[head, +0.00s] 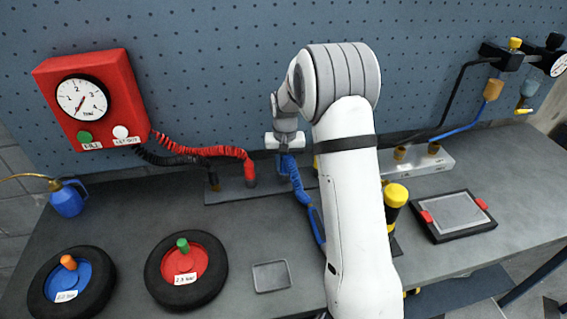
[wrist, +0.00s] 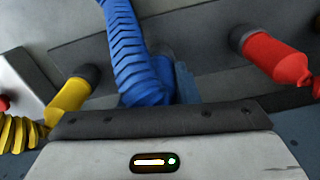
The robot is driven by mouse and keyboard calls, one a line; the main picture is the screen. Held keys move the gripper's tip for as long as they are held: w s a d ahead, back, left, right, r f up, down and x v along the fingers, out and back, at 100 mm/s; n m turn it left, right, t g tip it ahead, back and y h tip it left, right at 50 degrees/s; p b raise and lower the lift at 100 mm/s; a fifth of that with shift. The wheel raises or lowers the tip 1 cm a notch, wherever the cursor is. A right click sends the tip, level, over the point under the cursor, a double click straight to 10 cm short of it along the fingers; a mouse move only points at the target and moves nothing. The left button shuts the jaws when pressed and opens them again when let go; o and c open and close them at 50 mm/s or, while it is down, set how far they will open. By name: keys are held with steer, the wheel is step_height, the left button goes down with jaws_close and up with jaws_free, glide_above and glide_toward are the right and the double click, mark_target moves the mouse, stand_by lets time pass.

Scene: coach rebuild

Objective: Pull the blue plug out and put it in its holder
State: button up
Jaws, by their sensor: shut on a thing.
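The blue plug (wrist: 160,85) with its ribbed blue cable sits just beyond the gripper body in the wrist view. In the head view the blue plug and cable (head: 297,184) hang below my gripper (head: 287,152), at the back of the bench. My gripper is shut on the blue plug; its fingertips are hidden. A grey rail (head: 228,190) runs behind, and I cannot tell whether the plug's end is in a socket. A flat bluish piece (wrist: 185,82) stands right beside the plug in the wrist view. I cannot identify the plug's holder for certain.
A red plug (wrist: 270,55) and a yellow plug (wrist: 70,95) sit in dark sockets on either side. A red gauge box (head: 90,98) hangs on the pegboard at left. Two wheels (head: 186,290), a small tray (head: 271,277) and a framed screen (head: 455,215) lie on the bench.

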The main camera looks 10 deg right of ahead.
steer(key=o, duration=1.1)
